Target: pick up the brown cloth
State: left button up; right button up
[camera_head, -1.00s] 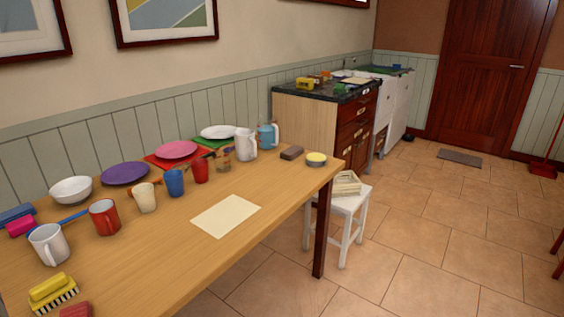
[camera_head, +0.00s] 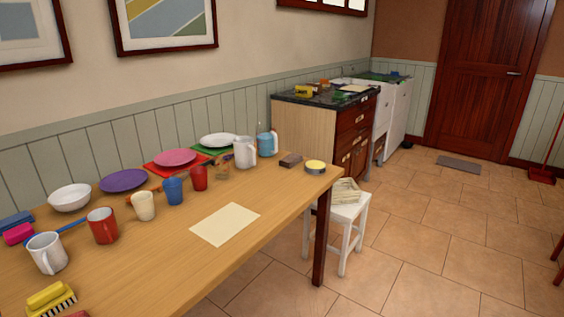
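I cannot make out a brown cloth for certain. A flat cream sheet (camera_head: 225,223), cloth or paper, lies on the wooden table (camera_head: 150,272). A small dark brown block (camera_head: 291,160) sits near the table's far right end, beside a round yellow-topped tin (camera_head: 315,167). Small items on the dark counter (camera_head: 315,100) at the back are too small to tell apart. Neither of my grippers shows in the head view.
Mugs and cups, including a red mug (camera_head: 103,225), stand on the table with plates and a white bowl (camera_head: 70,197). A white stool (camera_head: 345,213) holding a pale basket stands at the table's right end. The tiled floor (camera_head: 430,245) on the right is mostly clear.

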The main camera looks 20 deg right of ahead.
aim_at(291, 160)
jog(key=i+l+u, duration=0.1)
jog(key=u, duration=0.4)
jog(key=l+u, duration=0.9)
jog(key=l, duration=0.35)
jog(key=k+l+u, duration=0.15)
jog(key=l, duration=0.3)
jog(key=k+l+u, duration=0.1)
jog(key=l, duration=0.35)
jog(key=k+l, duration=0.1)
jog(key=l, duration=0.35)
jog(key=k+l+u, duration=0.1)
jog(key=l, duration=0.35)
jog(key=k+l, duration=0.15)
jog(key=l, duration=0.3)
jog(key=k+l+u, duration=0.1)
jog(key=l, duration=0.35)
